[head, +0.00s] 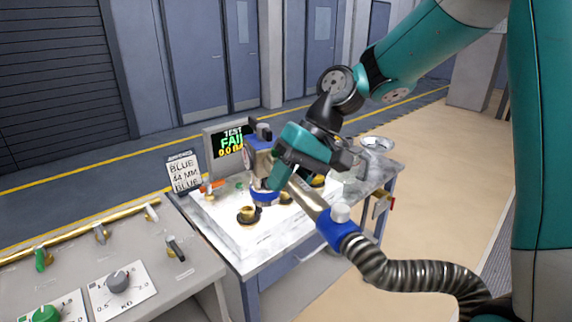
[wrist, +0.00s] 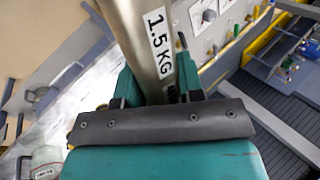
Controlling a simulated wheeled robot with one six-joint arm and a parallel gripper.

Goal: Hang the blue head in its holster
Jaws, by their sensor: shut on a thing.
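The blue head (head: 264,196) is a metal fill head with blue rings, a metal handle (head: 306,198) and a ribbed hose (head: 420,272) running from a blue collar (head: 337,234) at its lower end. My teal gripper (head: 296,168) is shut on the handle. In the wrist view the metal barrel (wrist: 138,28), labelled 1.5 KG, lies between my fingers (wrist: 158,85). The head's lower blue ring is close to a brass neck (head: 247,213) on the bench; I cannot tell whether they touch. I cannot make out the holster with certainty.
A grey console (head: 175,268) with valves and knobs stands at left. A glass-like vessel (head: 375,147) is at the bench's far right. Tan floor is clear at right.

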